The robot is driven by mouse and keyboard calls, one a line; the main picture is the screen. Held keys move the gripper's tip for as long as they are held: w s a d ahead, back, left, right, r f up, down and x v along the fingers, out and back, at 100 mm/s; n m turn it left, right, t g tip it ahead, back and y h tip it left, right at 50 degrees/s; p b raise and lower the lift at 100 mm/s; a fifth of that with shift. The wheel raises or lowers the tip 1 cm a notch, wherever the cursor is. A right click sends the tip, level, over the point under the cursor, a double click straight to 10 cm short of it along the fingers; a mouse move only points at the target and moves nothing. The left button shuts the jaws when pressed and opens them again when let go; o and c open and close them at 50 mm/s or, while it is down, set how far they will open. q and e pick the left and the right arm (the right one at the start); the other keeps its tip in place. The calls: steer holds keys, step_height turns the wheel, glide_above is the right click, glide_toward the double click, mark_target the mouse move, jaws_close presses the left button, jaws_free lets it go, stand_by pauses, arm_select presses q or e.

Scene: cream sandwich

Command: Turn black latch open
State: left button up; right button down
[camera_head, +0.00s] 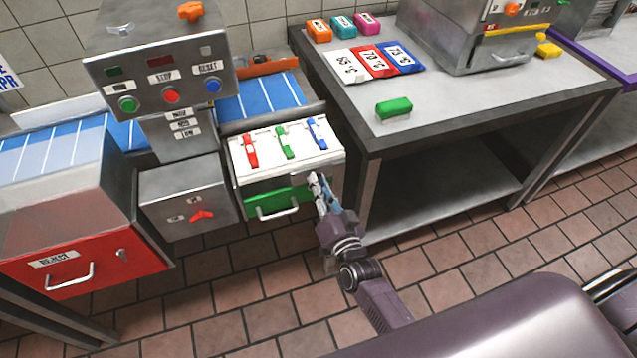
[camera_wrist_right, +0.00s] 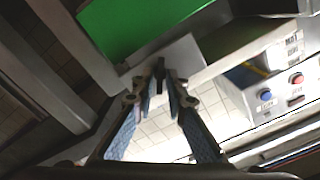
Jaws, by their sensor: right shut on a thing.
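A green-fronted drawer unit with a white top (camera_head: 260,163) stands at the middle left in the head view. My right gripper (camera_head: 319,183) is at the right side of this unit, near its front corner. In the wrist view the right fingertips (camera_wrist_right: 162,82) come together on a small dark piece, the black latch (camera_wrist_right: 160,66), beside the green panel (camera_wrist_right: 135,25). The fingers hide most of the latch, and it cannot be made out in the head view. My left gripper is not in view.
Red, green and blue levers (camera_head: 285,143) lie on the white top. The drawer has a metal handle (camera_head: 278,212). A steel table (camera_head: 440,125) stands close at the right, its leg near my right arm. A button panel (camera_head: 165,85) stands behind left.

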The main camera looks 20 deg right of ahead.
steer(key=m+b, duration=0.1)
steer(key=m, duration=0.4)
steer(key=m+b, duration=0.1)
steer(key=m, duration=0.5)
steer(key=shift+d+f, duration=0.15)
steer(key=shift+f, duration=0.05)
steer(key=shift+b, duration=0.3)
steer(key=c, duration=2)
jaws_free()
steer(key=s, duration=1.2)
steer(key=shift+d, duration=0.25)
